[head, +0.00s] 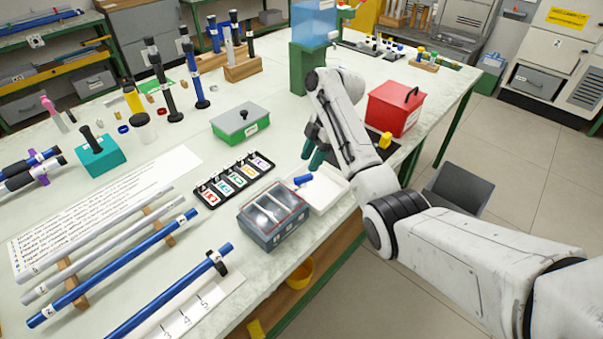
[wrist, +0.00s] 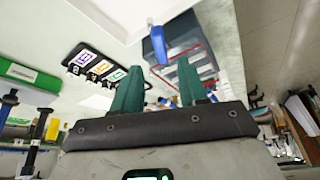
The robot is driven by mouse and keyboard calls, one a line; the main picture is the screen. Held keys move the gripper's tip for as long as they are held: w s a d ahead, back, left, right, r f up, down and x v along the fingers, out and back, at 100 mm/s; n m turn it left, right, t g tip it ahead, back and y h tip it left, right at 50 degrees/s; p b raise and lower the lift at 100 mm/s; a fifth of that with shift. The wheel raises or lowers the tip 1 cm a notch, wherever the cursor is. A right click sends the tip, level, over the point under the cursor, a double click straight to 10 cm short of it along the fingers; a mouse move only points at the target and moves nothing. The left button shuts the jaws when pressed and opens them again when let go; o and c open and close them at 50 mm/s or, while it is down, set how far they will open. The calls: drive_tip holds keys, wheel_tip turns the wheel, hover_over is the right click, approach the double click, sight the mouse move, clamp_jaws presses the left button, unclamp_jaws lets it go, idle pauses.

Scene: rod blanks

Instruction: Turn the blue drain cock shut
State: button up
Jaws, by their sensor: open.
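The blue drain cock (head: 303,180) shows as a small blue handle at the left edge of a white tray (head: 333,202), near the table's front edge. In the wrist view the blue piece (wrist: 151,27) shows at the top centre, against the white tray (wrist: 110,10). How far its handle is turned is too small to tell. My gripper (head: 314,152) is above the table, just behind the tray and apart from the cock. In the wrist view its two green fingers (wrist: 161,85) stand apart with nothing between them.
A grey clear-lidded case (head: 286,236) stands close beside the cock. A black rack of coloured tags (head: 208,201) lies to the left. A green box with a grey lid (head: 228,136) and a red box (head: 412,122) stand farther back. Bare tabletop lies around (head: 285,160).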

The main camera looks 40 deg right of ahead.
sight(302, 177)
drive_tip(key=x, duration=0.6)
drive_tip(key=shift+s+p, duration=0.1)
drive_tip(key=shift+p, duration=0.2)
clamp_jaws()
